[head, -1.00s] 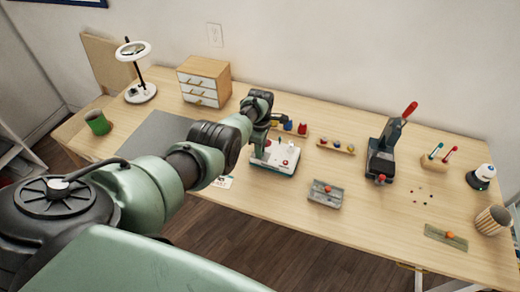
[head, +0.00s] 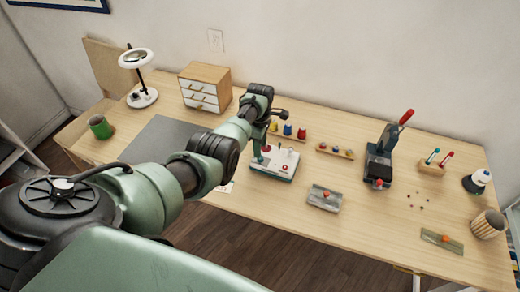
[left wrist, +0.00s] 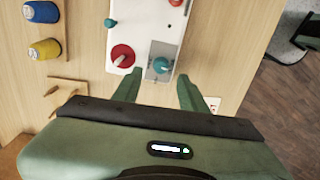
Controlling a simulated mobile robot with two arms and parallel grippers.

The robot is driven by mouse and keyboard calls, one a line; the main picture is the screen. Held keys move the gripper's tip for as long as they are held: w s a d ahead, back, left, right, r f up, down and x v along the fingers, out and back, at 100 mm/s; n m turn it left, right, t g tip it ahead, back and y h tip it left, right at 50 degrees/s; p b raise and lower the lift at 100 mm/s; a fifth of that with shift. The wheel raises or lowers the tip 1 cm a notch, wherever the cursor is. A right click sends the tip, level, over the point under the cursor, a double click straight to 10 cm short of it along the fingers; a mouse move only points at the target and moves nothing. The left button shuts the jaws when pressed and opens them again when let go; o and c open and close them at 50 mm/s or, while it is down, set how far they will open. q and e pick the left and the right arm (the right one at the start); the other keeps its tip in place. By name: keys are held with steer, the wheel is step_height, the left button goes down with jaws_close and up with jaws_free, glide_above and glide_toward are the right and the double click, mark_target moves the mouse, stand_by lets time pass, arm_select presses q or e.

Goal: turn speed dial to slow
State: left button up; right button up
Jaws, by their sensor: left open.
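A white machine with knobs (head: 283,165) sits on the table in the head view, and its top fills the upper middle of the left wrist view (left wrist: 138,18). A red round knob (left wrist: 122,55) is at its left near edge. A teal knob (left wrist: 161,65) stands on a grey plate beside it. A smaller teal knob and another red one are farther along. I cannot tell which is the speed dial. My left gripper (left wrist: 160,92) is open and empty, its fingertips just short of the teal knob in the picture. My right gripper is out of view.
Thread spools (head: 287,130) stand on a wooden holder behind the machine. A grey tray with a red knob (head: 324,198) lies to its right, and a dark upright press with a red handle (head: 384,150) stands farther right.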

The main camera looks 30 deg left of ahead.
arm_select(q)
steer(key=shift+r, duration=1.5)
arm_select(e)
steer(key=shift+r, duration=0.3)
